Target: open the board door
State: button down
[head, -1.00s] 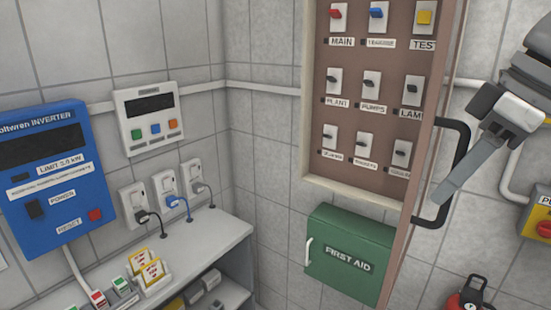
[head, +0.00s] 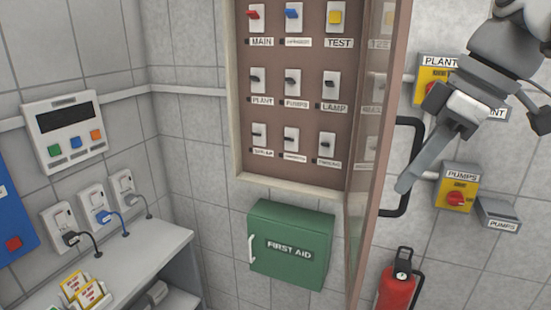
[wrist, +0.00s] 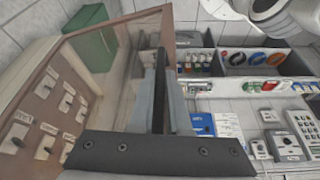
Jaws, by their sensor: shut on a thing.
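A black bar handle (head: 416,125) sticks out from the door's right face. My gripper (head: 406,182) is at this handle and shut on it. In the wrist view, my gripper's fingers (wrist: 160,100) close on the dark handle (wrist: 158,58) beside the glass door (wrist: 133,50). The fingers hide part of the grip.
A green first aid box (head: 291,245) hangs below the board. Right of the door are yellow switch boxes, one labelled PUMPS (head: 456,187), and a red fire extinguisher (head: 397,285). A shelf with sockets above it (head: 150,250) is at left.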

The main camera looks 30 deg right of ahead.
jog(key=c, duration=0.9)
grip_release()
jog(key=shift+p+v, duration=3.65)
jog(key=shift+v, duration=5.05)
jog(key=shift+w+a, duration=0.1)
jog(key=shift+a, duration=0.05)
